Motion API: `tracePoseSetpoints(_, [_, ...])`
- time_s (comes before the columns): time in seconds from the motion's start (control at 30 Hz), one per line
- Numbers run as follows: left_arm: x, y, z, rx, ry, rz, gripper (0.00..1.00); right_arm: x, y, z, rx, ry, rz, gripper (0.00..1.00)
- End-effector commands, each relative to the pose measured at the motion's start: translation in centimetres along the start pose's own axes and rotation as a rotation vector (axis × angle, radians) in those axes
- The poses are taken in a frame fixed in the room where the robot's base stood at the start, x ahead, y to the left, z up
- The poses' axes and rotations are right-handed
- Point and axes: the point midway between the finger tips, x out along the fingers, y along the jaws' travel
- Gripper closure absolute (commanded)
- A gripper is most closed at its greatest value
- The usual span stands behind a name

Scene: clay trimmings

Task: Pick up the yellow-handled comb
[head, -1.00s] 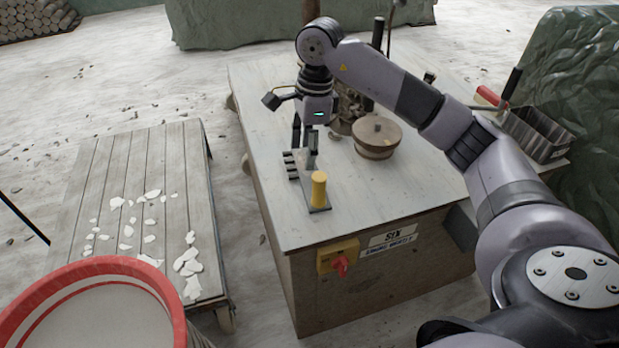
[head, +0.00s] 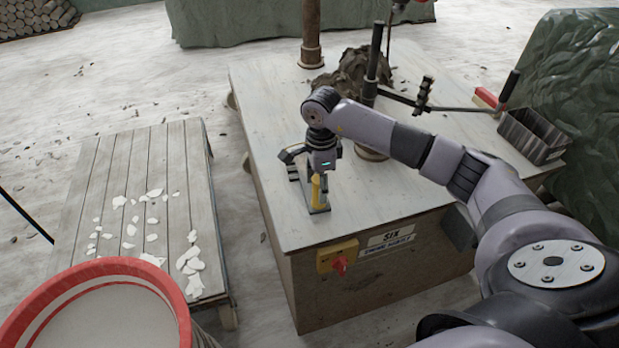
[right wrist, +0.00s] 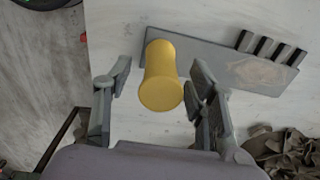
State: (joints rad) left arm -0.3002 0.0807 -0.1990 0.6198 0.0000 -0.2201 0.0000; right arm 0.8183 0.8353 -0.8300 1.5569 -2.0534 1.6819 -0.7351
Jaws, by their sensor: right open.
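In the right wrist view the yellow handle (right wrist: 163,85) stands between the fingers, and the grey plate (right wrist: 220,62) runs right to the teeth. My right gripper (head: 315,178) is at the handle, pointing down. In the right wrist view it (right wrist: 161,78) is open, with gaps visible on both sides of the handle. My left gripper is out of view.
A dark post (head: 374,55), a clay heap (head: 345,75) and a grey bin (head: 534,135) are farther back on the bench. A slatted cart (head: 110,190) with pale scraps and a red-rimmed drum (head: 90,305) stand left.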

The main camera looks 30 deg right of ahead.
Motion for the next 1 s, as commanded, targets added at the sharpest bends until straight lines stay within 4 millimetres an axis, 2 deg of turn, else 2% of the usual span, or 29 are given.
tracePoseSetpoints(0.1, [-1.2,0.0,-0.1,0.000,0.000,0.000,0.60,1.7,0.1,0.1,0.002,0.001,0.008,0.49])
tracePoseSetpoints(0.27, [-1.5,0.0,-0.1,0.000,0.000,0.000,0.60,3.8,0.0,0.1,0.002,0.000,0.004,0.49])
tracePoseSetpoints(0.57, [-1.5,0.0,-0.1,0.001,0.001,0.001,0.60,4.4,-0.1,0.1,0.000,0.001,0.001,0.50])
tracePoseSetpoints(1.0, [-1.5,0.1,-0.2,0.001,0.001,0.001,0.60,4.3,-0.1,0.1,0.001,0.000,0.001,0.79])
